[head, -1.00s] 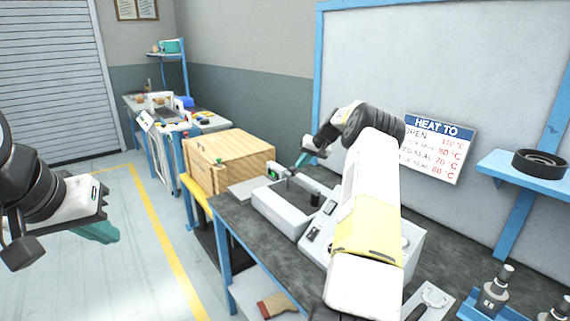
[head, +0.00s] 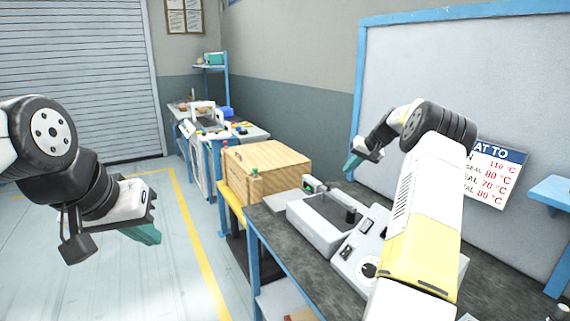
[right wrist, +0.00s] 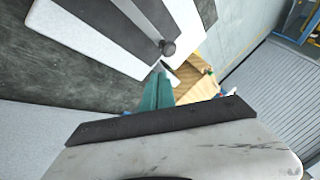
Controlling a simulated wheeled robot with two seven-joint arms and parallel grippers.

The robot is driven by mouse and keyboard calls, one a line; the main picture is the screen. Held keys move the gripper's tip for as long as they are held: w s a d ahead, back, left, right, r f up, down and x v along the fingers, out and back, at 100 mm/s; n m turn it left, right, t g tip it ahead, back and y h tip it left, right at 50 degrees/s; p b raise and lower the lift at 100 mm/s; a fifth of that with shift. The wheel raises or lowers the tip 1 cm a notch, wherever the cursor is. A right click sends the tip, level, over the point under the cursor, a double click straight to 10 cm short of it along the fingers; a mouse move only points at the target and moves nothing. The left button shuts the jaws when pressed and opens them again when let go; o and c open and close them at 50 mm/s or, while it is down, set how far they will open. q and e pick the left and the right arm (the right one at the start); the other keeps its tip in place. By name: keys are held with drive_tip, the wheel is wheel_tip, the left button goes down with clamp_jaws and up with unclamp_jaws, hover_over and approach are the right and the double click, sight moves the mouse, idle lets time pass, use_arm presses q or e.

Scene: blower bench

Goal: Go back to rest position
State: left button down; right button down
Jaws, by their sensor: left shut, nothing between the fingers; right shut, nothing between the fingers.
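My left gripper (head: 148,234) is at the left of the head view, out over the open floor, with teal fingers shut and empty. My right gripper (head: 352,162) is raised over the dark bench, behind the grey machine from the head camera, with fingers shut and empty. In the right wrist view its teal fingers (right wrist: 158,92) lie together. My right arm covers part of the bench and of the wall sign.
A grey blower machine (head: 318,228) stands on the dark bench (head: 278,226). A wooden crate (head: 262,172) sits behind it. A heat sign (head: 494,176) and a blue shelf (head: 552,192) are at the right. The floor (head: 90,285) at left is clear.

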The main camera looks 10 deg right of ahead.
drive_tip(key=s+a+r+n+h, duration=0.2)
drive_tip(key=s+a+r, duration=1.35)
drive_tip(key=a, duration=0.35)
drive_tip(key=s+a+f, duration=0.1)
drive_tip(key=s+a, duration=0.2)
drive_tip(key=s, duration=0.6)
drive_tip(key=s+a+f, duration=0.2)
drive_tip(key=s+a, duration=0.1)
drive_tip(key=s, duration=0.7)
drive_tip(key=s+a+f+n, duration=0.1)
drive_tip(key=s+a, duration=0.1)
drive_tip(key=s, duration=0.8)
drive_tip(key=shift+a+f, duration=0.3)
drive_tip(key=shift+a, duration=0.1)
drive_tip(key=shift+s+d, duration=0.1)
drive_tip(key=shift+s, duration=0.05)
